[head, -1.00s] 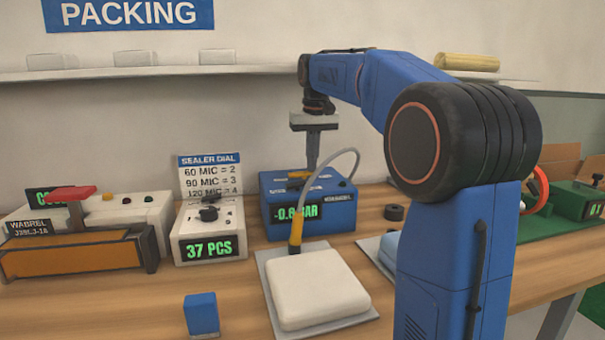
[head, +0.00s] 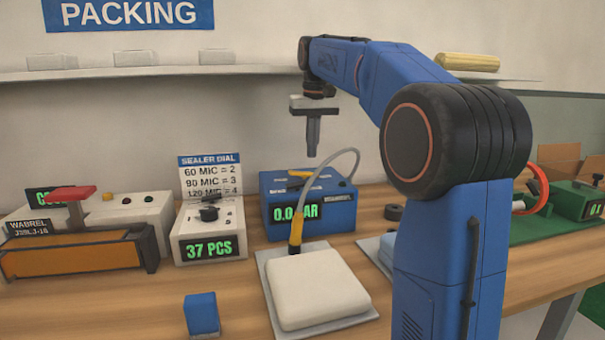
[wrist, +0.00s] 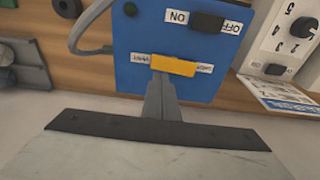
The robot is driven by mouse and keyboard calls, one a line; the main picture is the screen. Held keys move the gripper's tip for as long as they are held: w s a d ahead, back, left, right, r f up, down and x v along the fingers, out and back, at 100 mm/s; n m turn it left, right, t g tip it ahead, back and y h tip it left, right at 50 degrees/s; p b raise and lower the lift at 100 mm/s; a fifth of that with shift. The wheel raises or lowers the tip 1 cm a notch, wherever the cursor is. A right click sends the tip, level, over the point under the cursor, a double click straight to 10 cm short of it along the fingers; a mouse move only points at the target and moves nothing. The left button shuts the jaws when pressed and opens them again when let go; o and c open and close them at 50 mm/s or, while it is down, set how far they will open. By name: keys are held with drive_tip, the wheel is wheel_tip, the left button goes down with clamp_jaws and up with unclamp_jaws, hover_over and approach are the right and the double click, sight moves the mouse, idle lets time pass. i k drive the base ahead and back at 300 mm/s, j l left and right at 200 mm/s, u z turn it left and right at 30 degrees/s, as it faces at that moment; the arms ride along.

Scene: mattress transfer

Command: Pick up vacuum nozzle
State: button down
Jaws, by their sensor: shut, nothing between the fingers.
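The vacuum nozzle (head: 296,232) is yellow with a dark tip, on a grey hose (head: 345,153) that curves up from behind the blue vacuum box (head: 325,192). It stands upright at the far edge of a white mattress-like pad (head: 315,290). My gripper (head: 312,155) is shut and empty, pointing down above the box, up and slightly right of the nozzle. In the wrist view my gripper (wrist: 163,82) overlaps the yellow lever (wrist: 173,65) on the box top; contact cannot be told. The nozzle is out of the wrist view, which shows part of the hose (wrist: 85,30).
The box display reads about 0.0 BAR. A sealer dial unit (head: 209,230) stands left of the box, with an orange-fronted sealer (head: 70,257) beyond it. A blue block (head: 201,314) is left of the pad. A dark ring (head: 394,212) lies right of the box.

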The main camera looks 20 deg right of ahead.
sight(295, 239)
drive_tip(key=k, duration=1)
